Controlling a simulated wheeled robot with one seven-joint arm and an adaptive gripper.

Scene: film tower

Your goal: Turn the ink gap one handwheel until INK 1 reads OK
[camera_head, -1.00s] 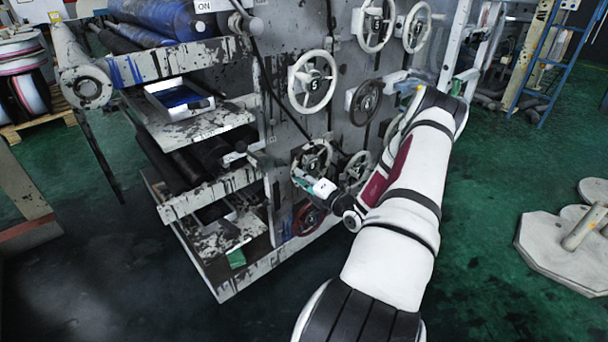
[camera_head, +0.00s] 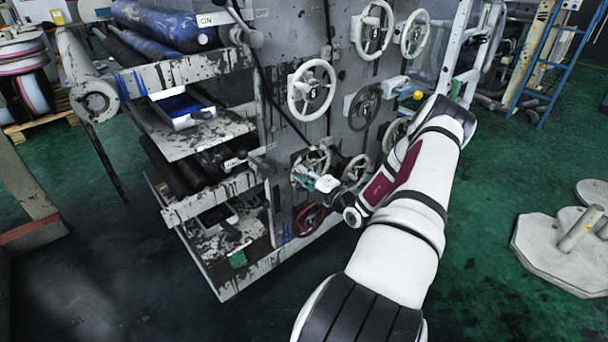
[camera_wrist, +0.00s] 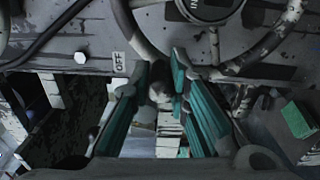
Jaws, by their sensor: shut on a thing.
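A pale, paint-stained handwheel (camera_head: 324,157) sits low on the grey machine side. My gripper (camera_head: 304,178) is at its lower left rim. In the wrist view the wheel's rim (camera_wrist: 130,32) curves across the top, and its dark hub (camera_wrist: 208,8) shows only part of its lettering. My gripper's teal fingers (camera_wrist: 158,100) are closed in around a rounded pale part at the rim, probably the wheel's handle; the exact contact is partly hidden. I cannot read the wheel's full name. No INK 1 reading is legible in either view.
Other handwheels surround it: a white one (camera_head: 312,90) above, a dark one (camera_head: 363,106) to the upper right, and a red one (camera_head: 309,219) just below. Racks with rollers and trays (camera_head: 212,189) stick out at left.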

